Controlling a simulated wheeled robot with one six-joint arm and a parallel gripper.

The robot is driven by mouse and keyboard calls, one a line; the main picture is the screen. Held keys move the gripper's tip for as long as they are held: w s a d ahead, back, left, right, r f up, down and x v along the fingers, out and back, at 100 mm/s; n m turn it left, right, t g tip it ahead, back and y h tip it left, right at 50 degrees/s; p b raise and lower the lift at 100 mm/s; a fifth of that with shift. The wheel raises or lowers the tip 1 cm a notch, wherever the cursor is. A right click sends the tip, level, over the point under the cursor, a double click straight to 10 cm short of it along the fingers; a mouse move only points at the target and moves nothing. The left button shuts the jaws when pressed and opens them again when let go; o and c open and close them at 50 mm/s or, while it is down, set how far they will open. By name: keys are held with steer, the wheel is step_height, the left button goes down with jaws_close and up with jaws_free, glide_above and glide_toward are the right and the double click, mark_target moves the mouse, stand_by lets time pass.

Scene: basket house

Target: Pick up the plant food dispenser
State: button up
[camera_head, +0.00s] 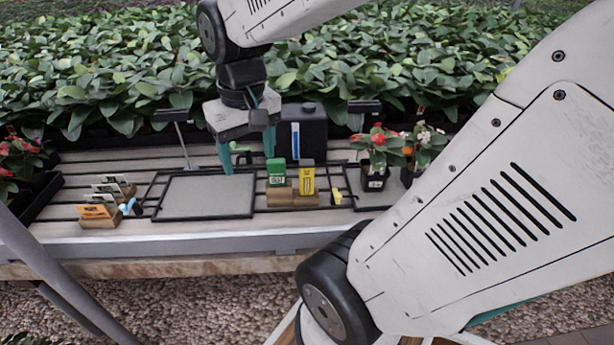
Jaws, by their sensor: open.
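I cannot tell for certain which item is the plant food dispenser. A green container (276,172) and a yellow container (307,177) stand upright in a wooden block (290,196) on the bench. A larger black canister (316,130) with a blue and white label stands behind them. My gripper (247,155) points down over the bench, left of the canister and behind the green container. Its teal fingers are apart. A small green item (236,147) shows between the fingers; I cannot tell whether they touch it.
A grey tray (207,195) lies in front of my gripper. Seed packets (97,210) in wooden holders stand at the left. Potted flowers (377,160) stand at the right. Dense leafy plants (110,75) fill the back. My arm hides the bench's right side.

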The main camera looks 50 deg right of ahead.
steer(key=w+d+f+m, duration=0.2)
steer(key=d+f, duration=0.1)
steer(key=d, duration=0.4)
steer(key=w+d+f+m, duration=0.2)
steer(key=w+d+f, duration=0.15)
steer(key=d, duration=0.25)
steer(key=m, duration=0.3)
glide_above(307, 162)
steer(key=shift+g, duration=0.4)
steer(key=f, duration=0.6)
steer(key=shift+a+f, duration=0.3)
steer(key=shift+f, duration=0.05)
steer(key=f, duration=0.7)
steer(key=shift+d, duration=0.25)
steer(key=shift+f, duration=0.6)
steer(key=c, duration=1.2)
